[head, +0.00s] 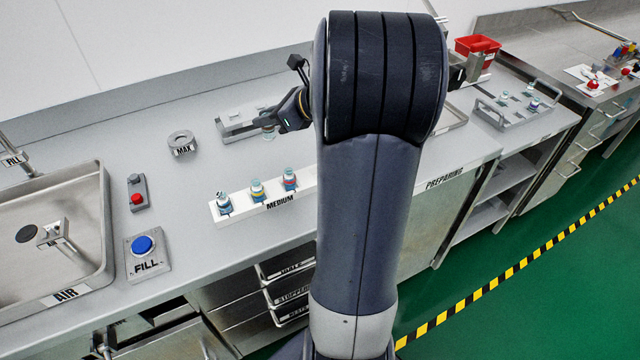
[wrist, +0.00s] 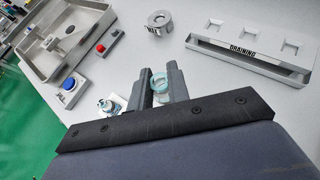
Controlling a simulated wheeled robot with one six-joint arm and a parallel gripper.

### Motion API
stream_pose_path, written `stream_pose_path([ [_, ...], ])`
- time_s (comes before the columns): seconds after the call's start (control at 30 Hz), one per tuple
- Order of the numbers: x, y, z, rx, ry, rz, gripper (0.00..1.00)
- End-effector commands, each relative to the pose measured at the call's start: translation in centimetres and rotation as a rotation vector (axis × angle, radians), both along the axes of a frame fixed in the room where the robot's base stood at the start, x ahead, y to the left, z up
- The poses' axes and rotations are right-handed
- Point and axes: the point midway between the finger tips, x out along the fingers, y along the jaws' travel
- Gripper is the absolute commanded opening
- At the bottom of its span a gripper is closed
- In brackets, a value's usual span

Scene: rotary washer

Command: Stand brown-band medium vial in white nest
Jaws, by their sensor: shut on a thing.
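My gripper (wrist: 161,82) is shut on a glass vial (wrist: 159,84), held above the counter. The wrist view looks down on its clear round mouth between the two fingers; its band is hidden, so I cannot tell the colour. In the head view my gripper (head: 272,122) is beside the draining rack (head: 228,127), with only a bit of greenish glass showing. The draining rack (wrist: 245,67) has several pale square nests, with no vial visible in them. The white MEDIUM rack (head: 273,206) holds three upright vials, with what look like blue, yellow and red bands.
A MAX ring (head: 181,143) stands on the counter left of the draining rack. A red button (head: 137,198), a blue FILL button (head: 143,245) and a sink (head: 30,285) are farther left. A tray with vials (head: 490,115) and a red bin (head: 478,45) are at the right.

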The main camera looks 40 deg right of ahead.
Motion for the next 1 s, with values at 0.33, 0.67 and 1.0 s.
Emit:
stream_pose_path([
  [0.33, -7.9, -7.0, -1.1, 0.000, -0.001, 0.046, 0.00],
  [0.67, -8.9, -7.5, -5.4, 0.005, 0.001, 0.051, 0.00],
  [1.0, -8.9, -7.4, -8.8, 0.003, -0.001, 0.051, 0.00],
])
